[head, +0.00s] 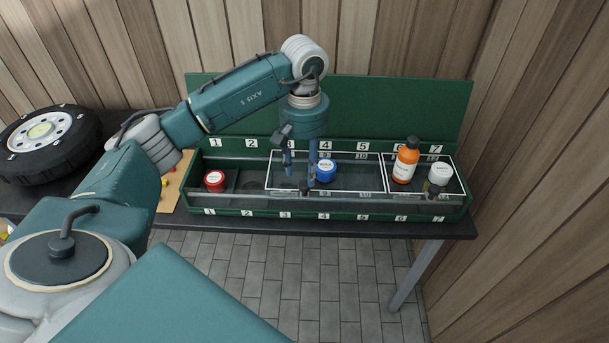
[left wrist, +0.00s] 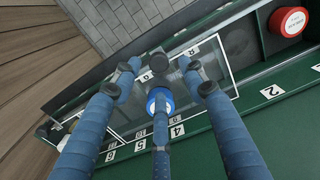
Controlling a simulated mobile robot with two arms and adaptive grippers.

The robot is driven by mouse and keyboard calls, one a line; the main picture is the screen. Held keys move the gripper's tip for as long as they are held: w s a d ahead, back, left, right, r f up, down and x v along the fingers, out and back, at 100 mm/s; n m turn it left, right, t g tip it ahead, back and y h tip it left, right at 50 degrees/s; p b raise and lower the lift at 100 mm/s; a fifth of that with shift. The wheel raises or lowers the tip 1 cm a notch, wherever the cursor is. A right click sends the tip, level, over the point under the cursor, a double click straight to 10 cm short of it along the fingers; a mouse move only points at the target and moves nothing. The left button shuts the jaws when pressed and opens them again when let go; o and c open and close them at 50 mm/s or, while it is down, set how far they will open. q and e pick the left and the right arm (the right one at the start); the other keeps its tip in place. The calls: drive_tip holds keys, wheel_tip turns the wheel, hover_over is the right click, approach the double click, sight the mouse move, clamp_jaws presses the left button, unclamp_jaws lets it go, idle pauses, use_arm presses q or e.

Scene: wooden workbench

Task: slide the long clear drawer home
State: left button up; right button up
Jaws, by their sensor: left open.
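The long clear drawer (head: 350,181) is a see-through panel with a white outline, in the green numbered rack (head: 240,208). It spans about slots 3 to 5, and its white edge shows in the left wrist view (left wrist: 229,80). A dark knob (head: 305,192) sits at its front edge. My left gripper (head: 301,182) is open, fingers pointing down over the drawer close to the knob. In the left wrist view my left gripper (left wrist: 165,76) has spread fingers; I cannot tell whether they touch the knob. My right gripper is out of view.
A blue-capped jar (head: 326,170) stands just right of the fingers. A red-capped jar (head: 215,181) is at slot 1. An orange bottle (head: 405,161) and a white-capped jar (head: 440,174) stand in the right section. A tyre (head: 38,139) lies at the left.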

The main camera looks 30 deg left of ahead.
sight(304, 183)
use_arm(q)
drive_tip(key=shift+f+p, duration=0.45)
drive_tip(key=shift+f, duration=1.75)
drive_tip(key=shift+c, duration=0.5)
clamp_jaws()
